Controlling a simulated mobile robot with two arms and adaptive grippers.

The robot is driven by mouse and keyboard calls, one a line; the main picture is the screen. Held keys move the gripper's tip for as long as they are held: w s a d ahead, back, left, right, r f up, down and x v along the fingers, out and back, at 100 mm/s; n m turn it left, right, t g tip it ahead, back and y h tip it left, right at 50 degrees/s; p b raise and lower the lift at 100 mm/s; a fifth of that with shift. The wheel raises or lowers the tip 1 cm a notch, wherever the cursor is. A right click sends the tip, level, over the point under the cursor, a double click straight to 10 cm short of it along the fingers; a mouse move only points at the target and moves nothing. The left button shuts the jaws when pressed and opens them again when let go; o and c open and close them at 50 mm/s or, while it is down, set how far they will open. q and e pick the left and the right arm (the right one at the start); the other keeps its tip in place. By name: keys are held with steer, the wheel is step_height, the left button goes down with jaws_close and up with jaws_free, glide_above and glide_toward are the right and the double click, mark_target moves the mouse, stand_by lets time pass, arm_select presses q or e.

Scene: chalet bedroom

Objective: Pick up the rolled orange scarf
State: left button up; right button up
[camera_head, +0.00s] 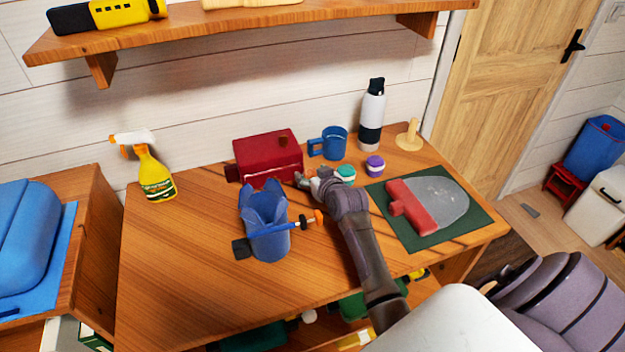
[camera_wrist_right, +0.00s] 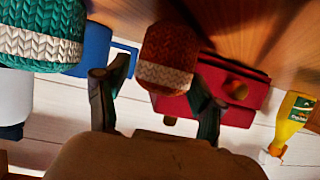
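A rolled knitted scarf (camera_wrist_right: 168,58), orange-brown with a pale band, shows in the right wrist view. It lies between and just beyond the fingers of my right gripper (camera_wrist_right: 155,90). The fingers are spread, with a gap on the left finger's side; whether the right finger touches the scarf I cannot tell. My left gripper is not in view.
A teal roll (camera_head: 345,174) sits close beside my right gripper, with a purple roll (camera_head: 374,165) and blue mug (camera_head: 333,143) nearby. The red box (camera_head: 268,155) is behind; a blue container (camera_head: 266,225) stands front left.

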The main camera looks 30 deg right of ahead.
steer(key=c, duration=0.8)
steer(key=shift+c, duration=0.2)
